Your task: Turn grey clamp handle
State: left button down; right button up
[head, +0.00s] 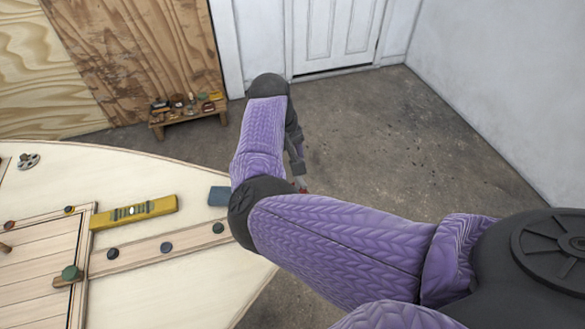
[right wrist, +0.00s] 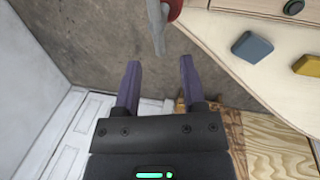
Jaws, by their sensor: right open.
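The grey clamp handle (right wrist: 157,25) shows in the right wrist view as a grey bar beside a red part of the clamp (right wrist: 175,8) at the hull's edge. My right gripper (right wrist: 159,62) is open, its two dark purple fingers apart. The handle's end lies just beyond the fingertips, in line with the gap between them; I see no contact. My left gripper is not in view.
The pale plywood hull (head: 180,285) carries a yellow level (head: 133,212), a blue block (head: 218,196) and a wood strip with dark knobs. A low wooden bench (head: 190,117) with small items stands by the plywood sheets. The concrete floor right of the hull is clear.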

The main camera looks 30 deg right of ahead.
aim_at(298, 178)
jog(key=f, duration=0.2)
jog(key=d+f+b, duration=0.1)
jog(key=f, duration=0.1)
jog(key=shift+f, duration=0.2)
grip_shut()
